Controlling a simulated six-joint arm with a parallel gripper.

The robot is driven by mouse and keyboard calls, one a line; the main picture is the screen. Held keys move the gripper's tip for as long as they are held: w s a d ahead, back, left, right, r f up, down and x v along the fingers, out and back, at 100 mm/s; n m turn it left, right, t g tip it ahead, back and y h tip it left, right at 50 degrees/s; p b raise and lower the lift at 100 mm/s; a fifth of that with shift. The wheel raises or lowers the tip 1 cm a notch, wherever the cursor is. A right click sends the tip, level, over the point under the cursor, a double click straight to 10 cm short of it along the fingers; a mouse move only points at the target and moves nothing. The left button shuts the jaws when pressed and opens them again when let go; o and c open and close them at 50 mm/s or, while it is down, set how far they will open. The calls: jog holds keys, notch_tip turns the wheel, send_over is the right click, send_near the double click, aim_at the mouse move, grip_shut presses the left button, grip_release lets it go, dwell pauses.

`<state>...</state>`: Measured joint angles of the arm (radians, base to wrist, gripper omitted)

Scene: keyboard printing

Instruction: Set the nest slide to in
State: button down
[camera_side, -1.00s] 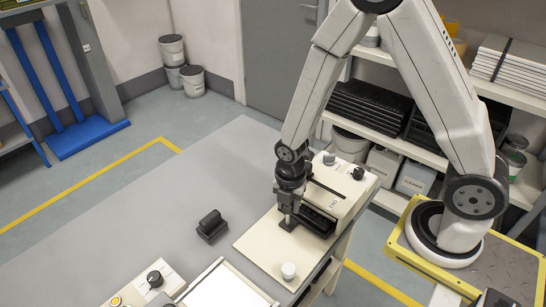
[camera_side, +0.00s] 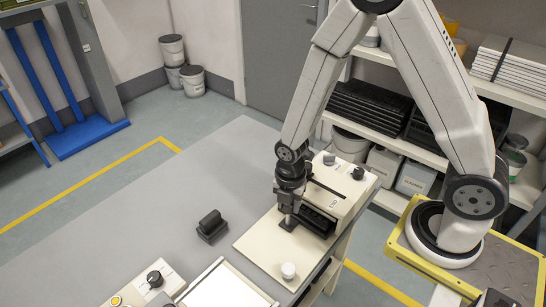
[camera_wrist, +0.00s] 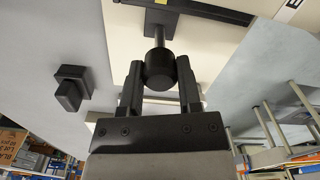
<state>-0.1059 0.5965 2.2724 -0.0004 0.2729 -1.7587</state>
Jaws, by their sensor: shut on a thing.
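The nest slide shows in the side view as a black block (camera_side: 318,221) at the front of the cream machine (camera_side: 345,200). In the wrist view its round black knob (camera_wrist: 159,66) sits on a short metal rod that runs to a dark plate. My gripper (camera_wrist: 160,88) is shut on this knob, one finger on each side of it. In the side view my gripper (camera_side: 288,218) points down over the machine's base plate, at the left of the black block.
A black two-part block (camera_side: 211,226) stands on the grey table to the left. A white round button (camera_side: 288,270) is on the base plate's front corner. A white tray (camera_side: 185,297) and a control box with a black knob (camera_side: 154,279) are at the front. The table behind is clear.

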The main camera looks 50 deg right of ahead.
dwell(0.3)
jog(key=shift+d, duration=1.9)
jog(key=shift+c, duration=1.4)
grip_release()
jog(key=shift+r, duration=0.1)
notch_tip(320, 180, up, 8)
